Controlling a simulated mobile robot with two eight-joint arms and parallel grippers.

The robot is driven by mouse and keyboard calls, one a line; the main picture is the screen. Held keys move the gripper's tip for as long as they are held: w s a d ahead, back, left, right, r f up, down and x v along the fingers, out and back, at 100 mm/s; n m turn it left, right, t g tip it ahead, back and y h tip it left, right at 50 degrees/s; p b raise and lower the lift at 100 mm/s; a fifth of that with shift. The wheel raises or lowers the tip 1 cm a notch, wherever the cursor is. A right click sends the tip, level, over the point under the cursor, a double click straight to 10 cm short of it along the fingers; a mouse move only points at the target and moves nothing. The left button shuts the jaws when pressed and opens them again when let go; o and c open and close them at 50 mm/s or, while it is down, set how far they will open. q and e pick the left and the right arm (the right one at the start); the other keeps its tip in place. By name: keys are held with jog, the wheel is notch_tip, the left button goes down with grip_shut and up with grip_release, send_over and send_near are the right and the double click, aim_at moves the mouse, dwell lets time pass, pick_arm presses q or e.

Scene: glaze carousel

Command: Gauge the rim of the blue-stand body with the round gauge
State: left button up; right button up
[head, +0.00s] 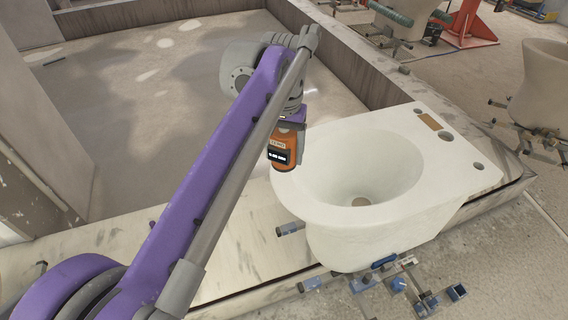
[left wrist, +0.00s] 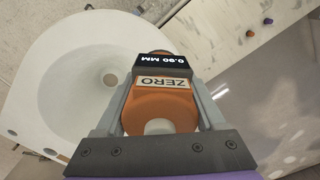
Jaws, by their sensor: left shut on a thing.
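The white toilet-shaped body (head: 430,165) stands at the right of the head view on a stand with blue parts (head: 385,262). Its pale rim and hollow bowl also show at the left of the left wrist view (left wrist: 60,75). My left gripper (head: 288,128) is shut on the round orange gauge (head: 283,158) at the left edge of the rim. In the left wrist view the gauge (left wrist: 160,110) sits between the fingers, with a ZERO label and a dark display that seems to read 0.90 MM. I cannot tell if the gauge touches the rim. My right gripper is not in view.
A second body (head: 545,85) stands at the far right, and another with green parts (head: 405,18) at the back. A red stand (head: 468,28) is near it. A low wall (head: 350,60) runs behind the body. The floor at the left is open.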

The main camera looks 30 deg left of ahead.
aim_at(284, 130)
pick_arm(q)
jog(key=shift+r, duration=0.9)
jog(key=shift+f+b, duration=0.4)
jog(key=shift+f, duration=0.15)
jog(key=shift+f+b, duration=1.9)
jog(key=shift+f, duration=1.65)
jog(key=shift+f+b, duration=0.3)
jog(key=shift+f, duration=0.3)
jog(key=o, duration=1.4)
jog(key=shift+r, duration=0.1)
notch_tip(284, 130, up, 11)
jog(key=shift+f+p, duration=0.15)
jog(key=shift+p, duration=0.75)
